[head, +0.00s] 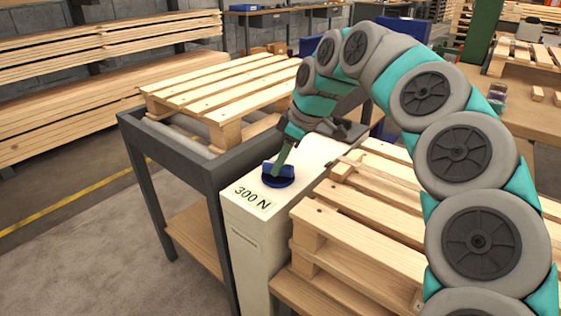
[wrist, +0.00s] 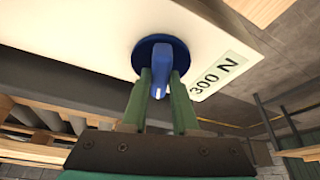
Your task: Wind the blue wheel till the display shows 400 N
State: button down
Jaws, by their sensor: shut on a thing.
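The blue wheel (head: 279,181) lies on the top of a cream cabinet (head: 245,262). In the wrist view the wheel is a blue disc (wrist: 148,47) with a raised blue grip bar (wrist: 161,62) across it. My gripper (head: 277,168) reaches down to the wheel from behind. In the wrist view its two green fingers (wrist: 160,84) stand on either side of the bar and are shut on it. The display (head: 253,197) on the cabinet top, in front of the wheel, reads 300 N. It also reads 300 N in the wrist view (wrist: 217,75).
A dark-framed roller table (head: 160,143) with a wooden pallet (head: 222,92) stands left of the cabinet. More pallets (head: 352,238) are stacked close on its right. Timber stacks (head: 75,105) line the back left. The floor at front left (head: 95,255) is clear.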

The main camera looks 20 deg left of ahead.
dwell(0.4)
jog(key=m+t+b, duration=0.1)
jog(key=m, duration=0.1)
jog(key=shift+d+f+m, duration=0.1)
jog(key=shift+f+m, duration=0.05)
jog(key=shift+m, duration=0.15)
jog(key=m, duration=0.2)
jog(key=m+t+h+b, duration=0.1)
jog(key=m, duration=0.1)
jog(key=shift+s+m+t, duration=0.15)
jog(key=shift+m+t, duration=0.15)
jog(key=shift+m, duration=0.1)
jog(key=shift+a+m+b, duration=0.2)
jog(key=shift+m+b, duration=0.1)
jog(key=c, duration=0.7)
grip_release()
jog(key=shift+r, duration=0.2)
